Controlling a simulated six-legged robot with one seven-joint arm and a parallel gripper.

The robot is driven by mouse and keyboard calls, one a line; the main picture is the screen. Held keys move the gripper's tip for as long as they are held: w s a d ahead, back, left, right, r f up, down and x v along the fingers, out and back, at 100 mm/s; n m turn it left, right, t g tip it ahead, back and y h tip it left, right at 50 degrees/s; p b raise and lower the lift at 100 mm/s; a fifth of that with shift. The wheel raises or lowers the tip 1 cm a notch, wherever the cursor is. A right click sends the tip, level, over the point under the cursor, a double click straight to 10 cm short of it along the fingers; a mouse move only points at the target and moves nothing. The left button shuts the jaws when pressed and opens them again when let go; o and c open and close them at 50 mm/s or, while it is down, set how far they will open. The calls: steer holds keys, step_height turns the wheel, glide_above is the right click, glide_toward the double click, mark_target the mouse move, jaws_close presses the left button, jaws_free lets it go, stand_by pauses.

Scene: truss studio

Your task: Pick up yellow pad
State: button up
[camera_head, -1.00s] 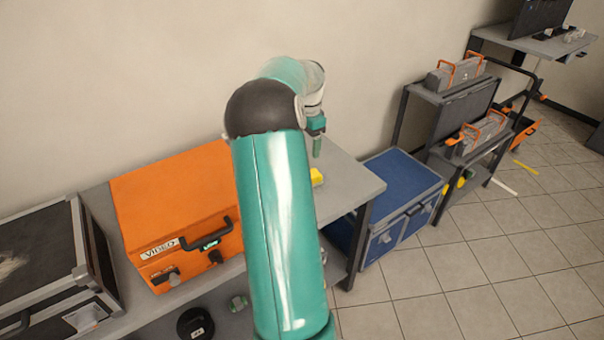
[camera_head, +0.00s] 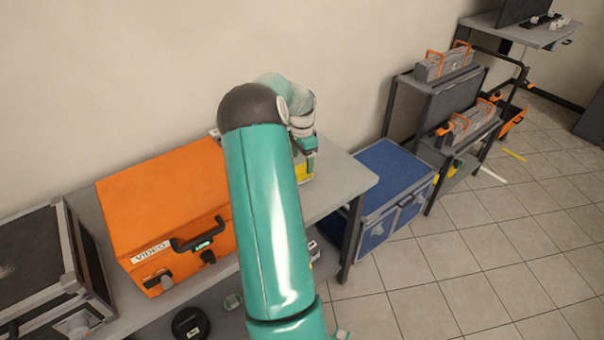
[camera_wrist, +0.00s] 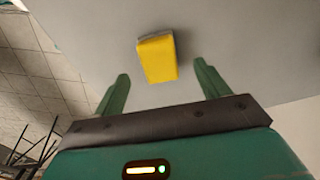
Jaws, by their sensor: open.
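The yellow pad (camera_wrist: 157,59) lies on the grey table top (camera_wrist: 235,50) in the wrist view, with a grey strip along its far edge. My gripper (camera_wrist: 158,82) is open, with one green finger on either side of the pad's line and the pad just beyond the fingertips. The pad is between the fingers' directions but not touched, as far as I can tell. In the head view the yellow pad (camera_head: 304,171) is partly hidden behind my arm and gripper (camera_head: 309,160), which hangs over the table.
An orange VIDEO case (camera_head: 165,205) stands on the table to the left, close to my arm. A dark case (camera_head: 35,260) is further left. A blue case (camera_head: 395,170) sits on the floor right of the table. Bare table top (camera_head: 343,178) lies right of the pad.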

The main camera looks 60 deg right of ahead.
mark_target(302, 168)
step_height(302, 168, down, 5)
steer(key=shift+r, duration=0.1)
steer(key=c, duration=1.1)
steer(key=shift+o, duration=0.2)
steer(key=shift+r, duration=0.1)
steer(key=shift+r, duration=0.45)
step_height(302, 168, up, 2)
steer(key=shift+r, duration=0.15)
steer(key=s+a+r, duration=0.8)
steer(key=a+r, duration=0.1)
steer(key=a, duration=0.2)
steer(key=shift+a+r, duration=0.3)
steer(key=shift+r, duration=0.05)
